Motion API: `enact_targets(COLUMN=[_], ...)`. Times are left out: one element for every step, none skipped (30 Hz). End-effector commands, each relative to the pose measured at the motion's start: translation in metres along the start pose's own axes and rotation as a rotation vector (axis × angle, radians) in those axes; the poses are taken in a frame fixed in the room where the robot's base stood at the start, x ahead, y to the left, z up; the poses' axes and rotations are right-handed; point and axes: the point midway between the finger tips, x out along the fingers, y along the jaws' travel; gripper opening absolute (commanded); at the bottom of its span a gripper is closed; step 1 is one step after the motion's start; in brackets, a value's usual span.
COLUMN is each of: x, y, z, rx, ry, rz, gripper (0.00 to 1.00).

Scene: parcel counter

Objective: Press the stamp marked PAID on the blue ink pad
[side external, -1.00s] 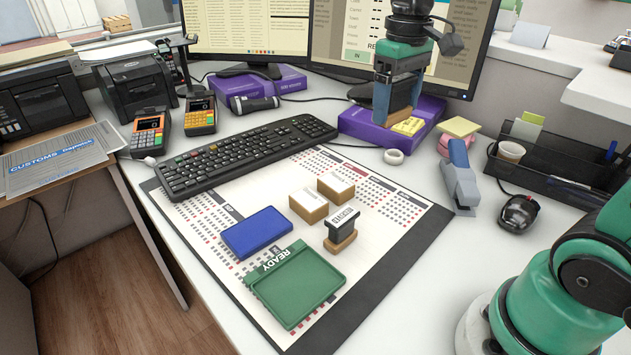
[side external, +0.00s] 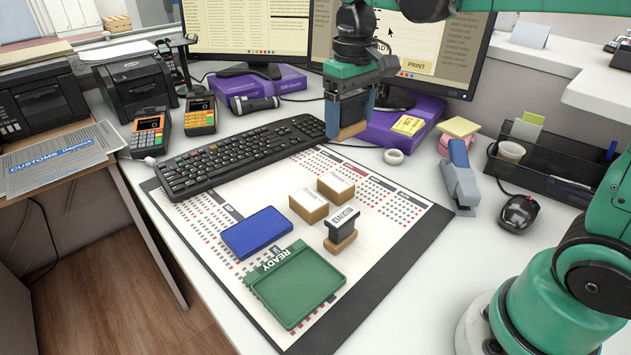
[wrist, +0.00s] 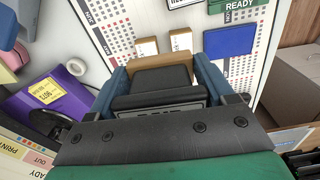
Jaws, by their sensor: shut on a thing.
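My gripper (side external: 347,118) is shut on a stamp with a black body and a wooden base (side external: 348,131). It holds the stamp up in the air; in the side view they show in front of the purple box and right of the keyboard. In the wrist view the held stamp (wrist: 157,78) sits between the blue fingers, and its lettering is partly hidden. The blue ink pad (side external: 257,232) lies flat on the desk mat, apart from the stamp. It also shows in the wrist view (wrist: 228,40).
A second black stamp (side external: 341,226) and two wooden blocks with white tops (side external: 308,205) stand on the mat. A green READY tray (side external: 295,285) lies in front of the pad. A keyboard (side external: 240,155) is behind. A stapler (side external: 459,180) is at right.

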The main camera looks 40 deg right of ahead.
Motion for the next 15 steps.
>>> enact_targets(x=[0.011,0.018,0.027,0.034,0.041,0.050,0.056,0.063,0.070,0.076,0.081,0.086,0.090,0.092,0.096], y=[-0.018,-0.028,-0.041,-0.051,-0.061,-0.075,-0.084,-0.093,-0.104,-0.111,-0.118,-0.125,-0.130,-0.133,-0.137], z=[-0.014,-0.020,-0.028,-0.033,-0.038,-0.043,-0.046,-0.048,-0.051,-0.052,-0.053,-0.054,-0.055,-0.055,-0.055], rx=[-0.013,-0.016,-0.018,-0.019,-0.021,-0.022,-0.023,-0.024,-0.025,-0.025,-0.026,-0.025,-0.026,-0.024,-0.025], ry=[0.000,0.000,0.000,0.000,0.000,0.000,0.000,0.000,0.000,0.000,0.000,0.000,0.000,0.000,0.001], rz=[0.000,0.000,0.000,0.000,0.000,0.000,0.000,0.000,0.000,0.000,0.000,0.000,0.000,0.000,0.000], gripper=[0.00,0.00,0.00,0.00,0.00,0.00,0.00,0.00,0.00,0.00,0.00,0.00,0.00,0.00,0.00])
